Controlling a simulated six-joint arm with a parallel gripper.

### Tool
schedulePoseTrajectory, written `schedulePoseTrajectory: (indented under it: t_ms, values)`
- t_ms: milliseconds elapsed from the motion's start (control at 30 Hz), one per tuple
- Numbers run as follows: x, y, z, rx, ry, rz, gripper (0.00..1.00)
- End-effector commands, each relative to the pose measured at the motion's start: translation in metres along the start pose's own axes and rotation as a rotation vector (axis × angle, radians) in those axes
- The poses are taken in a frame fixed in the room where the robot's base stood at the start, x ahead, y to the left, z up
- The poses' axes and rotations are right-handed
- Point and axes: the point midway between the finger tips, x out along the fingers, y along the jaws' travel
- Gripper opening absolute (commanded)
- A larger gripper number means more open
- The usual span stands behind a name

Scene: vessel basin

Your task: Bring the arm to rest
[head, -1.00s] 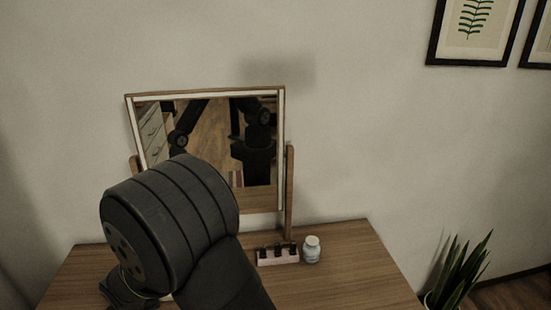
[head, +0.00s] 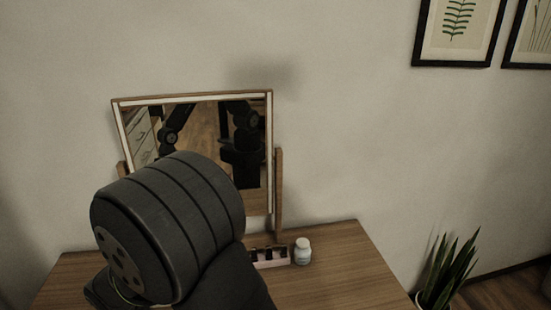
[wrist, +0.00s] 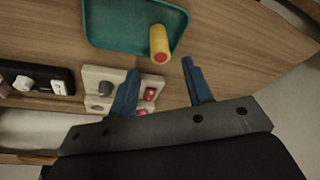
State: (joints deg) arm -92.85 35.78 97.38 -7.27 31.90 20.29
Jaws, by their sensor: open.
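My gripper (wrist: 161,78) is open in the wrist view, its two blue fingers apart with nothing between the tips. It is above the wooden table (wrist: 238,40). The left finger overlaps a pale block (wrist: 95,78) with a grey knob and red parts in the picture; I cannot tell whether they touch. In the head view my dark arm fills the lower left in front of the mirror, and my fingers cannot be made out there.
A teal tray (wrist: 110,32) holds a yellow cylinder (wrist: 158,40) with a red end. A black holder (wrist: 60,75) with white pieces lies at left. In the head view, a framed mirror (head: 262,170), a small jar (head: 302,251) and a pink-white holder (head: 270,262) stand on the tabletop.

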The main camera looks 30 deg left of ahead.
Motion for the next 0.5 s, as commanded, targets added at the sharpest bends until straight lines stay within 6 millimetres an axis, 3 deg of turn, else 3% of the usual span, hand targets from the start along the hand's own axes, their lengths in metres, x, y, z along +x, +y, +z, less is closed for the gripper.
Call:
schedulePoseTrajectory:
  t_ms: [433,500]
  values:
    - [-0.077,0.0,0.0,0.0,0.001,-0.001,0.46]
    - [-0.057,0.0,0.002,0.0,-0.007,0.002,0.46]
